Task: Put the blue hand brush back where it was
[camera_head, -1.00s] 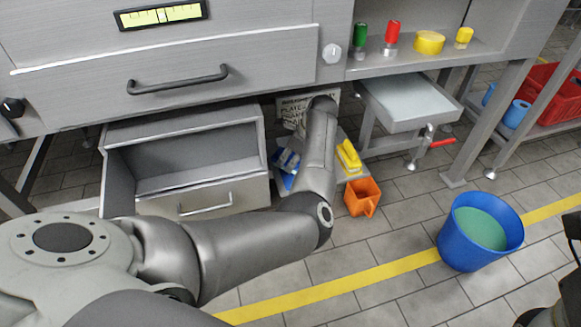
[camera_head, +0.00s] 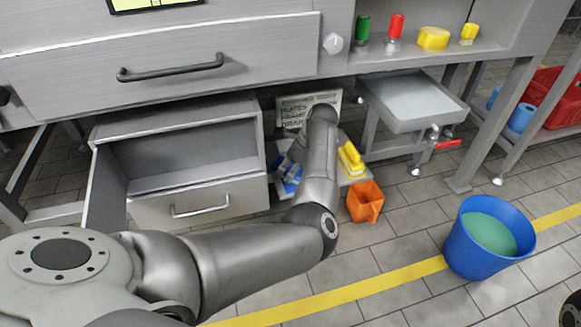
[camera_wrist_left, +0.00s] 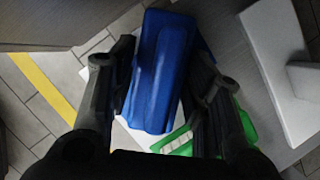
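A blue brush (camera_wrist_left: 165,65) lies between the two black fingers of my left gripper (camera_wrist_left: 160,85) in the left wrist view. The fingers are apart, one on each side of it; whether they press on it is unclear. A pale board shows beneath, with a green brush (camera_wrist_left: 178,142) partly behind the right finger. In the head view, blue parts (camera_head: 288,175) show at the left of my forearm, on a low board under the bench. My left gripper itself is hidden there behind my arm. My right gripper is not clearly visible; only a dark piece shows in the bottom right corner.
A yellow brush (camera_head: 350,158) and an orange scoop (camera_head: 365,202) are right of my forearm. An open drawer (camera_head: 190,195) stands at the left. A sign (camera_head: 300,105) is behind. A tray (camera_head: 415,105) and a blue bucket (camera_head: 488,240) are at the right.

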